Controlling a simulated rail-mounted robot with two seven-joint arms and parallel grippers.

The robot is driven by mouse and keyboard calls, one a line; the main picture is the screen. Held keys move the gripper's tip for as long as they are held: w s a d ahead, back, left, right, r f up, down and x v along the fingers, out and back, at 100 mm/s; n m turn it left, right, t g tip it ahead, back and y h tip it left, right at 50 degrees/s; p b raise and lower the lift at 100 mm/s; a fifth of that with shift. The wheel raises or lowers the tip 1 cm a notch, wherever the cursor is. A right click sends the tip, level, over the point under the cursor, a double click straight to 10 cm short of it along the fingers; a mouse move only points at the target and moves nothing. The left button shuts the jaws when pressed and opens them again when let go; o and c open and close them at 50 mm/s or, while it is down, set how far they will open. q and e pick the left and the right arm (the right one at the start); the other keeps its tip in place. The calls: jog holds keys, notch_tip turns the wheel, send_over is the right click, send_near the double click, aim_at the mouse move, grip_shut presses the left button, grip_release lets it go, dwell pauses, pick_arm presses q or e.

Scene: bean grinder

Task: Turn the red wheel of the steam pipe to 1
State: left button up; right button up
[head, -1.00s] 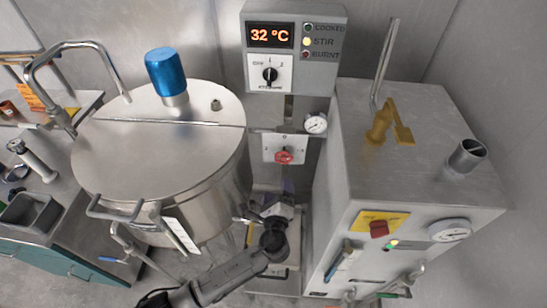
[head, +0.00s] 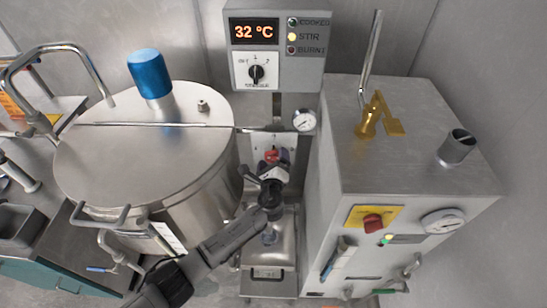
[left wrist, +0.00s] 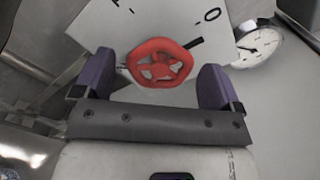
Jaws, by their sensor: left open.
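The red wheel (left wrist: 160,63) is mounted on a pale plate (left wrist: 110,30) with dark marks, seen close up in the left wrist view. In the head view the red wheel (head: 271,156) shows only in part, above my left gripper (head: 272,172). In the left wrist view my left gripper (left wrist: 158,88) is open. Its two purple fingers stand to the left and right of the wheel, with a gap visible on each side. I cannot tell whether the fingertips reach the wheel's depth. The right gripper is not in view.
A large lidded steel kettle (head: 145,155) stands left of the arm. A steel cabinet (head: 400,150) with a yellow valve handle (head: 378,115) stands right. A control box (head: 275,45) reading 32 °C hangs above. A round gauge (head: 304,120) sits beside the wheel plate; it also shows in the left wrist view (left wrist: 257,45).

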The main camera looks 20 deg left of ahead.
pick_arm(q)
jog(key=shift+x, duration=1)
jog(key=c, duration=0.9)
jog(key=shift+b, duration=0.3)
